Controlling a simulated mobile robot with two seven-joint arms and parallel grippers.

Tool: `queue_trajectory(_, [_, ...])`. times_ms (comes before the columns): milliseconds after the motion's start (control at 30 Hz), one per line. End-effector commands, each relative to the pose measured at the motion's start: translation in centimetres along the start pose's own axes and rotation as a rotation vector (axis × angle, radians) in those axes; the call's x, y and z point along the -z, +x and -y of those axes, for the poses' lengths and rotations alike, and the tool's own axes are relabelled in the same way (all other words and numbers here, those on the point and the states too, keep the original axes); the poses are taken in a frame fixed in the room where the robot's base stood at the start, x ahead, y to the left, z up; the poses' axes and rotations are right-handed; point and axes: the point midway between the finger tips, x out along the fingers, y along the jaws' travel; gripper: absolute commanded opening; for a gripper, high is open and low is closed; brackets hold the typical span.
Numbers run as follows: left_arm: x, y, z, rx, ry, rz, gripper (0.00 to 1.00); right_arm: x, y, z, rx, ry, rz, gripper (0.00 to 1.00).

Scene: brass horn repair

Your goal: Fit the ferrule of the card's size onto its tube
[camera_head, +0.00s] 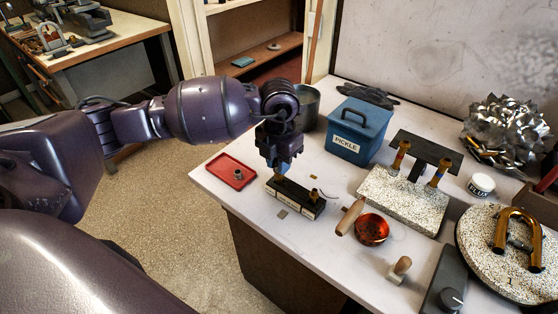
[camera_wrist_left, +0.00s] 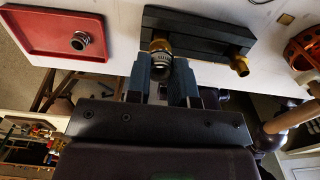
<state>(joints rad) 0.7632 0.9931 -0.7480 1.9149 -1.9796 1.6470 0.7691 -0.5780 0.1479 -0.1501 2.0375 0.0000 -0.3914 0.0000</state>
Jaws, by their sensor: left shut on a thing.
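My left gripper (camera_head: 279,170) points down at the left end of a black stand (camera_head: 296,199). I cannot tell whether the ferrule touches the stand. A brass piece (camera_head: 314,195) stands at the stand's other end. Another silver ferrule (camera_head: 238,174) sits in the red tray (camera_head: 223,181). Two brass tubes (camera_head: 400,154) (camera_head: 438,174), with coloured bands, stand upright at the speckled block. The right gripper is not in view.
A blue PICKLE box (camera_head: 352,148) stands behind the speckled block (camera_head: 410,203). A copper bowl (camera_head: 372,230) and a wooden-handled tool (camera_head: 350,217) lie right of the stand. A round speckled board (camera_head: 485,255) fills the right.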

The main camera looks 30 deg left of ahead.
Motion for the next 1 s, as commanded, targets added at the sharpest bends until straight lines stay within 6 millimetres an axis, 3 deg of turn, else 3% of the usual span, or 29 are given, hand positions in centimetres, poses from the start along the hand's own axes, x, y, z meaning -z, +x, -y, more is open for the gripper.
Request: queue_trajectory(1000, [-0.01,0.83,0.0,0.0,0.0,0.0,0.03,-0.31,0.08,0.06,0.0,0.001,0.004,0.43])
